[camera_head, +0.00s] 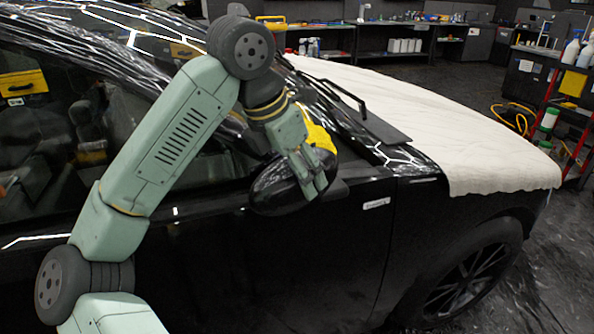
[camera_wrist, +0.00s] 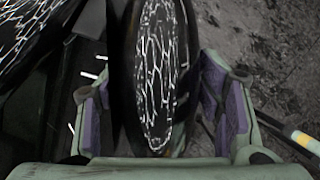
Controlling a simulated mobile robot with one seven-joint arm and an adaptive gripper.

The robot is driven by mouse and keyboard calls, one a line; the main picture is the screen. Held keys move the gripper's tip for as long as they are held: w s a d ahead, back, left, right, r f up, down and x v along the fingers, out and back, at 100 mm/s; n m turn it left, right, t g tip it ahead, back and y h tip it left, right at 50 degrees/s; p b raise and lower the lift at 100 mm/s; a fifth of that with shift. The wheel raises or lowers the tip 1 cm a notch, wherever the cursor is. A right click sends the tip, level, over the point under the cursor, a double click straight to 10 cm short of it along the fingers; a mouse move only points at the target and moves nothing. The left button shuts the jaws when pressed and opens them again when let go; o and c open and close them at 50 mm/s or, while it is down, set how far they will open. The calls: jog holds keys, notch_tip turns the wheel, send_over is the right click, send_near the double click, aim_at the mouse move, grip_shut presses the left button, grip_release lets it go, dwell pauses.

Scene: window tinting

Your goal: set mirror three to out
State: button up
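The black side mirror (camera_head: 272,190) is on the black car's door, below the front corner of the side window. My gripper (camera_head: 316,180) is at the mirror's front end, partly covering it in the head view. In the wrist view the mirror housing (camera_wrist: 154,75) runs upright between the two purple-padded fingers of my gripper (camera_wrist: 158,120). The fingers are spread, one on each side of the housing. Narrow gaps show near the housing's lower end; contact higher up is hard to tell. No number is readable on the mirror, and its fold angle is unclear.
The car door (camera_head: 300,260) lies close under the mirror. A yellow patch (camera_head: 320,138) shows just above the mirror. A white cover (camera_head: 430,115) lies over the hood. A red-framed cart (camera_head: 568,110) stands at the far right. Dark floor (camera_wrist: 275,60) is open to the mirror's right in the wrist view.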

jog(key=c, duration=1.2)
jog(key=shift+o, duration=0.2)
